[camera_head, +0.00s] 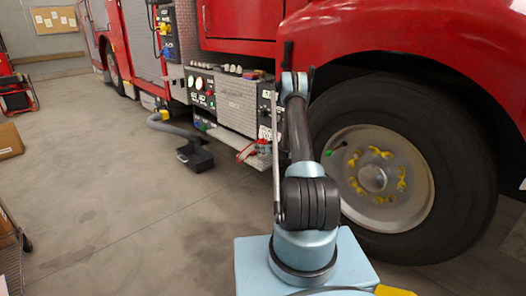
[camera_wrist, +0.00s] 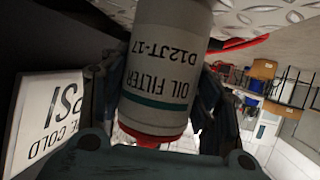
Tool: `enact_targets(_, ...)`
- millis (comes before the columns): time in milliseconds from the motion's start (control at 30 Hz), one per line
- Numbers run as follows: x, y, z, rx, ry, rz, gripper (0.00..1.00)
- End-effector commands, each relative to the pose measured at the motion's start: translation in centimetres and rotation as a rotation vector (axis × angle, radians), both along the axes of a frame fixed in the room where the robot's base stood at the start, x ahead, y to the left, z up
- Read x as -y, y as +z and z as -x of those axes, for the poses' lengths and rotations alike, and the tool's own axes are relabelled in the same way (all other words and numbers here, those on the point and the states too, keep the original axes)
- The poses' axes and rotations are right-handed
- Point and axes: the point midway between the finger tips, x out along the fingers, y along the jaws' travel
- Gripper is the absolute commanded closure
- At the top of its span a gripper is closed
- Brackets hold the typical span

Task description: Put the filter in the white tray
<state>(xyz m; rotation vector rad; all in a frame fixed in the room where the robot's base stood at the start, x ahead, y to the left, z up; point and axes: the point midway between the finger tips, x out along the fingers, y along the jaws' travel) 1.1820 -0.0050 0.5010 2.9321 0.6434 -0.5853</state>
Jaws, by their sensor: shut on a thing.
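The oil filter (camera_wrist: 165,60) is a grey-white cylinder with upside-down dark lettering, a teal stripe and a red end. It fills the middle of the wrist view. My gripper (camera_wrist: 160,97) is shut on it, with a dark finger on each side. The filter's top end is cut off by the frame edge. I cannot make out a white tray in either view.
A red fire truck stands close, with its large wheel (camera_head: 374,178) right of my arm and a pump panel (camera_head: 234,103) left of it. A black box (camera_head: 195,157) lies on the floor. A cardboard box (camera_head: 8,140) is at the left edge. The floor between is clear.

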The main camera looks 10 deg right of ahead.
Motion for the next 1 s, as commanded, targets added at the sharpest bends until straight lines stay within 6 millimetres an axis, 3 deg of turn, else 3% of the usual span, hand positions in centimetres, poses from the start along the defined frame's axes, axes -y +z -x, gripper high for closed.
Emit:
enact_targets(33, 0.0, -0.1, 0.0, 0.0, 0.0, 0.0, 0.39)
enact_targets(100, 0.0, -0.1, 0.0, 0.0, 0.0, 0.0, 0.23)
enact_targets(567, 0.1, 0.2, 0.3, 0.0, 0.0, 0.0, 0.23)
enact_targets(1000, 3.1, 3.1, 6.6, 0.0, -0.002, 0.0, 0.23)
